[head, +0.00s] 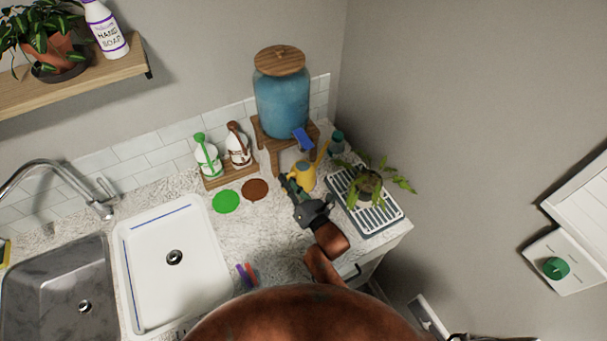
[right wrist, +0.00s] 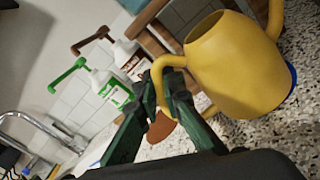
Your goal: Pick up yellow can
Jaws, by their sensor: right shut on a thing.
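The yellow watering can (head: 302,176) stands near the back of the counter, in front of the blue dispenser. In the right wrist view the can (right wrist: 237,65) fills the upper right, with its open top and curved handle showing. My right gripper (head: 290,186) is at the can's left side. In the right wrist view my right gripper (right wrist: 160,95) has its dark green fingers shut on the can's handle. The can looks tilted in that view, and I cannot tell whether its base touches the counter. My left gripper is not in view.
A potted plant (head: 368,184) stands on a striped drying rack (head: 386,219) to the right. A blue glass dispenser (head: 283,105) is behind the can. Pump bottles (head: 238,150) stand on a wooden tray to the left. Green (head: 226,201) and brown round patches lie on the counter.

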